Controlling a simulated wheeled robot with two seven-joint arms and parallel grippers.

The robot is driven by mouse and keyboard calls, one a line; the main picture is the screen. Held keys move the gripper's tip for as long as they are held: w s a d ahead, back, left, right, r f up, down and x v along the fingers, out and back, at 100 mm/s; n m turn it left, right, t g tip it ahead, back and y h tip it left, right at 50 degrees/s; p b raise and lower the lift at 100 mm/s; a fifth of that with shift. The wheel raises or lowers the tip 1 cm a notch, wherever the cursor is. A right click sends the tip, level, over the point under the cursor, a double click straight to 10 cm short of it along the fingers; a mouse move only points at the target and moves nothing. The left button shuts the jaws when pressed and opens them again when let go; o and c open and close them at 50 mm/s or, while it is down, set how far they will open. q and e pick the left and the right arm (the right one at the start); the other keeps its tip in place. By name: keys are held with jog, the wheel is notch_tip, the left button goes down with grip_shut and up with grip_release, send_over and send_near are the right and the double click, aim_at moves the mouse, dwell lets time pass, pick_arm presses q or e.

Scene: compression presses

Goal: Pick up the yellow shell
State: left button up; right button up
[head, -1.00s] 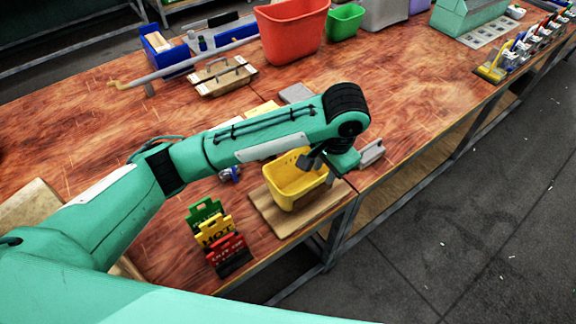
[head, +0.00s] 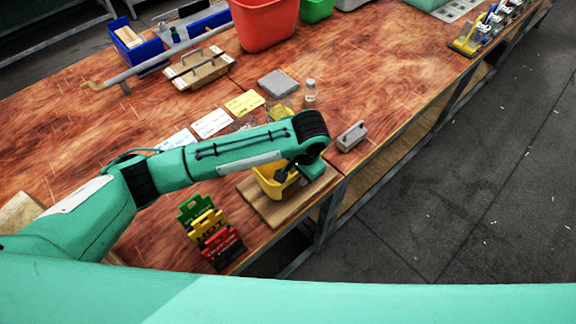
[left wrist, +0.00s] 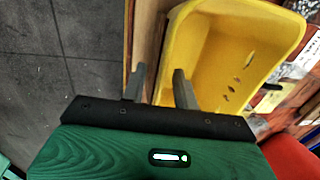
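The yellow shell (head: 266,184) is an open bin on a wooden board (head: 272,213) near the table's edge. My left forearm hides much of it in the head view. In the left wrist view the shell (left wrist: 240,40) fills the upper right, its hollow inside and small slots showing. My left gripper (head: 286,174) is at the shell in the head view. In the left wrist view the gripper (left wrist: 160,84) has its two fingers apart, one on each side of the shell's near rim as seen; contact cannot be told. My right gripper is not in view.
Green, yellow and red signs (head: 211,232) stand left of the board. A grey block (head: 352,136) lies right of the gripper. A glass bottle (head: 310,90), a grey pad (head: 278,83) and cards (head: 211,123) lie behind the arm. A red bin (head: 262,25) stands farther back.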

pick_arm(q)
jog(key=shift+w+a+f, duration=0.1)
jog(key=shift+a+f, duration=0.1)
jog(key=shift+f, duration=1)
grip_shut()
jog(key=shift+r, duration=0.15)
